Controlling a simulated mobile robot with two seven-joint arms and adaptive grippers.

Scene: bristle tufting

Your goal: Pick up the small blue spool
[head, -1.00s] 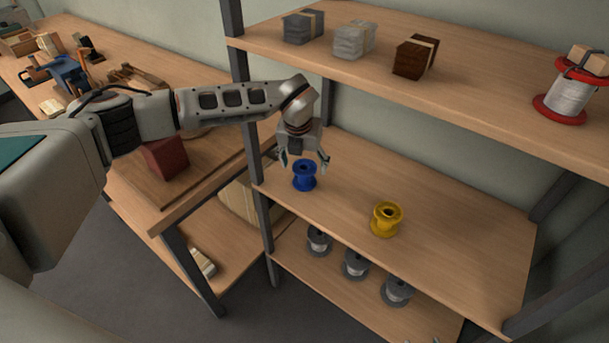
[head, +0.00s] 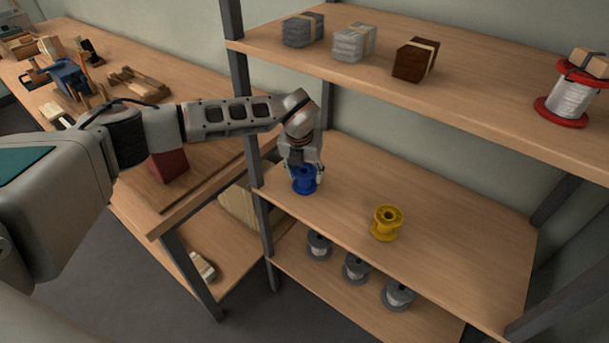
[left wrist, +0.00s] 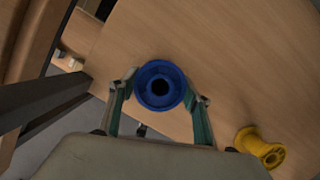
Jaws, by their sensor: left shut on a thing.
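The small blue spool (head: 305,181) stands upright on the middle shelf (head: 455,225), near its left end. My left gripper (head: 305,172) has come down over it from above and is shut on it. In the left wrist view the blue spool (left wrist: 160,86) sits between the two fingertips of my left gripper (left wrist: 160,92), its round top and dark centre hole facing the camera. The spool's far side is hidden in the head view. I cannot tell any gap beneath the spool. My right gripper is not in view.
A dark shelf post (head: 253,130) is close to my left arm. The upper shelf (head: 480,100) overhangs behind. Grey spools (head: 356,267) stand on the shelf below.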

